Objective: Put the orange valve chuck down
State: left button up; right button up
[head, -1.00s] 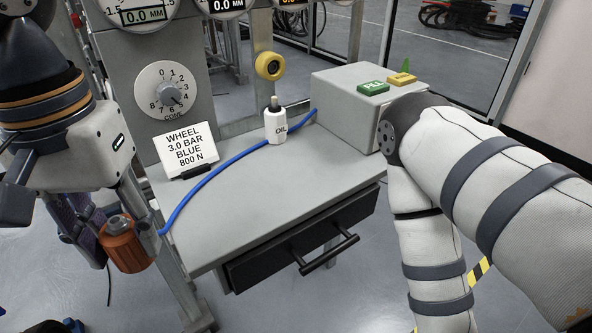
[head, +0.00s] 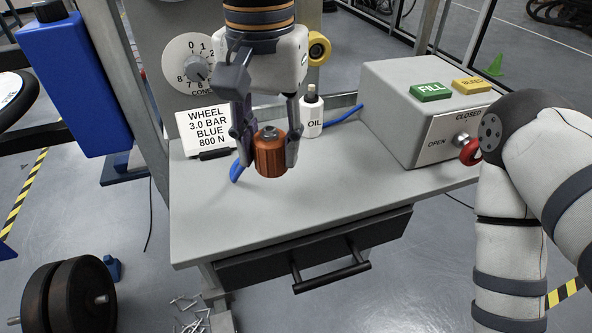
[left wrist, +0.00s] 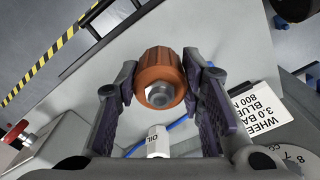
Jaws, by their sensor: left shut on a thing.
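The orange valve chuck (head: 270,155) is a ribbed copper-orange cylinder with a grey metal fitting on top. My left gripper (head: 265,150) is shut on it, one finger on each side, and holds it upright over the grey bench top (head: 330,205). Whether it touches the bench is hard to tell. In the left wrist view the chuck (left wrist: 160,76) sits between the fingertips (left wrist: 160,82). A blue hose (head: 238,172) shows behind the gripper and is partly hidden. My right arm comes in from the right; its gripper is out of view.
A sign card (head: 205,132) and a white oil bottle (head: 311,115) stand behind the chuck. A grey box (head: 415,115) with green and yellow buttons stands at the right, with a red ring (head: 470,152) near my right arm. The bench front is clear, above a black drawer (head: 310,250).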

pick_arm(q)
jog(key=w+d+f, duration=0.1)
jog(key=f, duration=0.1)
jog(key=w+f, duration=0.1)
jog(key=w+d+f+b, duration=0.1)
jog(key=f, duration=0.1)
jog(key=shift+w+d+f, duration=0.3)
jog(key=shift+f, duration=0.05)
jog(key=f, duration=0.3)
jog(key=shift+w+d+f, duration=0.15)
jog(key=shift+w, duration=0.05)
pick_arm(e)
jog(key=shift+s+f+g, duration=0.4)
jog(key=shift+s+f, duration=0.45)
jog(key=shift+s, duration=0.05)
pick_arm(q)
jog(key=o, duration=1.3)
jog(key=shift+f, duration=0.1)
notch_tip(320, 180, up, 12)
jog(key=shift+r, duration=0.2)
pick_arm(e)
jog(key=shift+w+r, duration=0.2)
